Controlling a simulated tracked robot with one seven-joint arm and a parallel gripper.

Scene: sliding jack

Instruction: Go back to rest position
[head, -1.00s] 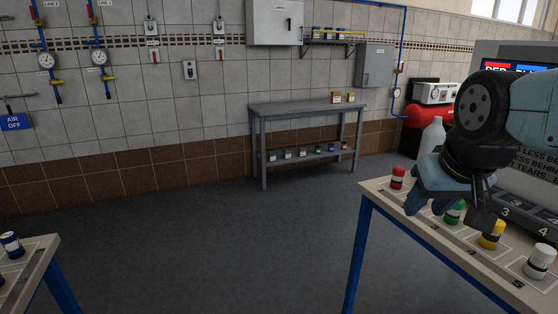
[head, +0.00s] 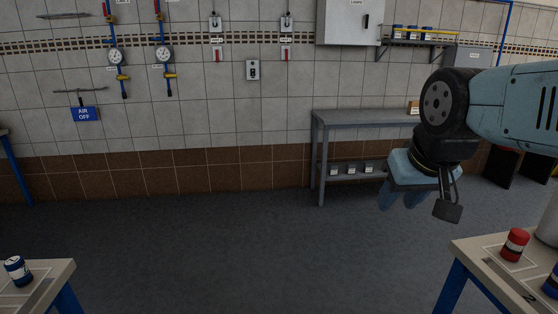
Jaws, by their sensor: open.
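My gripper (head: 402,200) hangs at the right of the head view, fingers pointing down. It is open, and I see nothing between the fingers. It hangs in front of the grey workbench (head: 365,117) by the far wall and appears to the left of the right-hand table (head: 480,244). A red jar (head: 515,244) stands upright on that table, and a blue jar (head: 551,282) is cut off by the right edge of the picture.
A left-hand table (head: 52,272) with a blue-and-white jar (head: 18,270) juts in at the lower left. Open grey floor (head: 240,250) lies between the two tables. Gauges (head: 115,56) and a wall cabinet (head: 350,22) are on the tiled far wall.

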